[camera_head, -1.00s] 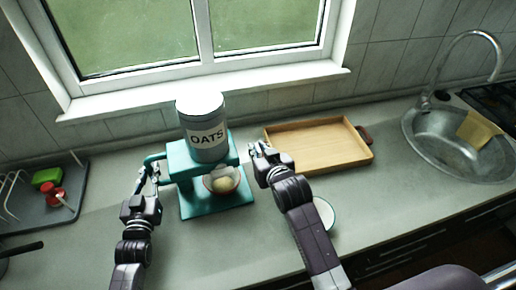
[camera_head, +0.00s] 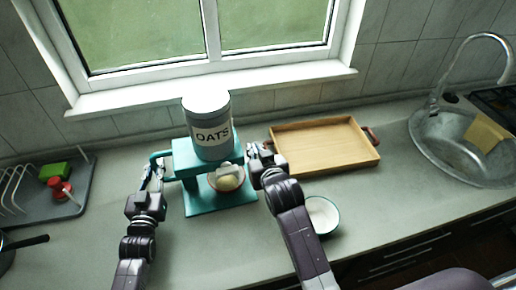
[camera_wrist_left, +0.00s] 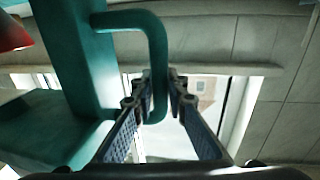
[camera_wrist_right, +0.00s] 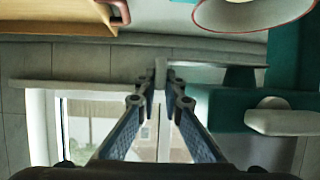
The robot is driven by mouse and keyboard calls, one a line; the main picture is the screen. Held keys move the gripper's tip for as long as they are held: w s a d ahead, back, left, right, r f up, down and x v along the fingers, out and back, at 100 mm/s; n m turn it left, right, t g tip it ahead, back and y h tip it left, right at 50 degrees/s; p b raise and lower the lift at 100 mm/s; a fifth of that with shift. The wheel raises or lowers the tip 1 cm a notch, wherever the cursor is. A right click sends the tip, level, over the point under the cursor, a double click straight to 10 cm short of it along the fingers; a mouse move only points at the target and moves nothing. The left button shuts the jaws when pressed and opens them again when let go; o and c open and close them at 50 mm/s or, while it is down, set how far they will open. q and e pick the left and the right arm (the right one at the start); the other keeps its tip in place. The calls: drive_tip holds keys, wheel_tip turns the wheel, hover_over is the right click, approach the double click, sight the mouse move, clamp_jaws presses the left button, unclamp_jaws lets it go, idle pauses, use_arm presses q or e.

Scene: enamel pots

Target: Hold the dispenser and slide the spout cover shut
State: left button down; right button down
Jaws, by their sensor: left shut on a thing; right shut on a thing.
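The teal dispenser (camera_head: 187,150) stands on the counter with a grey canister labelled OATS (camera_head: 212,138) on top. My left gripper (camera_head: 154,170) is shut on its teal side handle (camera_wrist_left: 157,50), which passes between the fingers in the left wrist view. My right gripper (camera_head: 254,152) is at the dispenser's right side. In the right wrist view its fingertips are shut on a small grey tab (camera_wrist_right: 160,72), which seems to be the end of the spout cover (camera_wrist_right: 210,72). A red-rimmed bowl (camera_head: 213,187) with pale contents sits under the spout on the dispenser's base.
A wooden tray (camera_head: 325,147) lies right of the dispenser. A small white bowl (camera_head: 322,215) stands beside my right arm. The sink (camera_head: 440,150) is far right. A dish rack (camera_head: 25,205) with a green sponge (camera_head: 54,171) is at left.

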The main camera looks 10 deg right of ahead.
drive_tip(key=c, duration=2)
unclamp_jaws()
drive_tip(key=shift+a, duration=0.2)
drive_tip(key=shift+c, duration=0.2)
drive_tip(key=shift+d, duration=0.1)
drive_tip(key=shift+d, duration=0.25)
drive_tip(key=s+d+r, duration=0.2)
drive_tip(key=s, duration=0.4)
drive_tip(key=s+d+r, duration=0.2)
drive_tip(key=s, duration=0.3)
drive_tip(key=s+d+f+g+h, duration=0.1)
drive_tip(key=s+d+f+h, duration=0.1)
drive_tip(key=d, duration=1)
drive_tip(key=s+d+f+g+h, duration=0.1)
drive_tip(key=d+f+h, duration=0.4)
drive_tip(key=d, duration=0.7)
drive_tip(key=shift+s+f+g, duration=0.35)
drive_tip(key=shift+f+g, duration=0.2)
drive_tip(key=shift+g, duration=0.25)
